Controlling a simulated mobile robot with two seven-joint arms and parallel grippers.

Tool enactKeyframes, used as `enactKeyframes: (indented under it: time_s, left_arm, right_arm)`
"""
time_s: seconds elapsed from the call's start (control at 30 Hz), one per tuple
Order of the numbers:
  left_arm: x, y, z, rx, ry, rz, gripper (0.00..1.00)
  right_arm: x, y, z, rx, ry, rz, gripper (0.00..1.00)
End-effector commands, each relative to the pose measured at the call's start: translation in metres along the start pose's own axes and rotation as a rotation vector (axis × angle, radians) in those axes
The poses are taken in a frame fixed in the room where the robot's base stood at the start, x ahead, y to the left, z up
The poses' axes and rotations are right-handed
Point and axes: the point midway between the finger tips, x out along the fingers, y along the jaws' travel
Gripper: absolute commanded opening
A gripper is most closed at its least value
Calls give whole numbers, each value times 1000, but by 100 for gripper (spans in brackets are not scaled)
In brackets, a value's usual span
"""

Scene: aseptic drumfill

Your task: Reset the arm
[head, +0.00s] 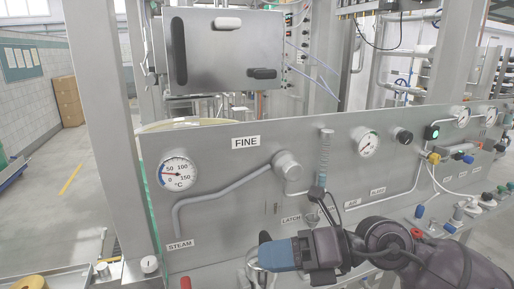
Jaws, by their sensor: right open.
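My right arm comes in from the lower right, and my right gripper (264,252) points left in front of the lower part of the steel panel (230,180). The gripper is open, and I see nothing held in it. Its blue and dark body covers part of the panel's lower edge and the fittings behind it. How far it is from the panel is hard to tell. My left gripper is not in view.
The panel carries a temperature gauge (178,174), a grey steam pipe (228,190), a round knob (287,165) and a second gauge (366,142). Valves and a green light (432,132) sit at right. A steel post (108,120) stands at left; open floor (50,205) lies beyond it.

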Motion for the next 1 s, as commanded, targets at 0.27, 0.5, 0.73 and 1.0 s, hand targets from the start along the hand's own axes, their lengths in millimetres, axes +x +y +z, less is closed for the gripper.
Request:
enactKeyframes:
  time_s: [0.27,0.5,0.73,1.0]
  left_arm:
    - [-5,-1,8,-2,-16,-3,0]
    - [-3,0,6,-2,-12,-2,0]
    - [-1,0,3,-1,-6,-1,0]
    - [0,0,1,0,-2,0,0]
  right_arm:
    - [-30,1,51,378,-446,368,52]
    - [-83,-75,62,836,-890,505,52]
    - [-128,-185,-5,1362,-1275,504,52]
    - [-153,-266,-144,1883,-1574,492,52]
